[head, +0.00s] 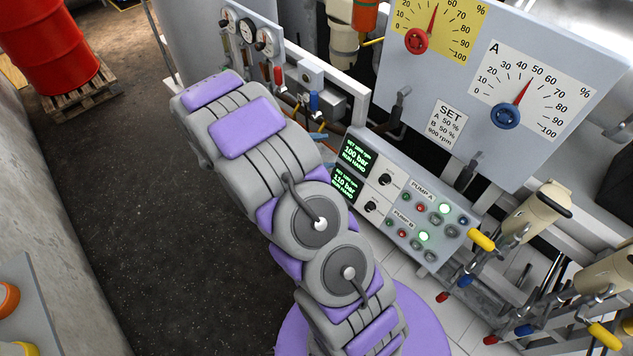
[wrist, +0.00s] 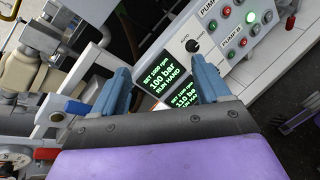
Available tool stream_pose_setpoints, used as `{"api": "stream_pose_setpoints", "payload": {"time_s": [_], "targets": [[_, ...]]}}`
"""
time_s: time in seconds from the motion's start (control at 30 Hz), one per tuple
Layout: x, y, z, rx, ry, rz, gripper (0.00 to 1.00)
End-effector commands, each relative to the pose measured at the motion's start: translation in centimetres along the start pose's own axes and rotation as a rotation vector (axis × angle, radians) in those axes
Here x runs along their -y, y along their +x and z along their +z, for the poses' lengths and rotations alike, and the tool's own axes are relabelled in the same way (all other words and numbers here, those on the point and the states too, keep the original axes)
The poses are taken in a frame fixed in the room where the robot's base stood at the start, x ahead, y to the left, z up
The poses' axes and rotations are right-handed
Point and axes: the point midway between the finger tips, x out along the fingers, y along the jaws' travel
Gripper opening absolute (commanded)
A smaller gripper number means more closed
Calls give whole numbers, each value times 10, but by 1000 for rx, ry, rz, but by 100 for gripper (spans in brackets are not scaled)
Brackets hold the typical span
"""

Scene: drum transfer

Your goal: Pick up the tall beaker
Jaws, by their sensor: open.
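No tall beaker can be made out in either view. My gripper (wrist: 163,75) shows in the wrist view with its two blue-grey fingers spread apart and nothing between them. The space between the fingers faces a pump control panel (wrist: 178,58) with green-lit displays. In the head view my purple and grey arm crosses the middle, and I cannot make out the gripper's fingers there.
The pump control panel (head: 405,195) stands right of my arm, below a board with dials (head: 520,90). Valves with yellow handles (head: 481,240) are at the right. A red drum (head: 50,45) stands on a wooden pallet (head: 83,96) at upper left. Dark floor (head: 150,220) is clear at left.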

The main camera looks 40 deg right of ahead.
Motion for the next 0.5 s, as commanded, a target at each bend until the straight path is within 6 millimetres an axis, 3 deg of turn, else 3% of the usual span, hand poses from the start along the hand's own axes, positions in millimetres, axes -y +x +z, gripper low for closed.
{"api": "stream_pose_setpoints", "payload": {"time_s": [0.27,0.5], "targets": [[-19,25,-86,12,-225,215,76],[-7,41,-171,-22,-422,391,76]]}}
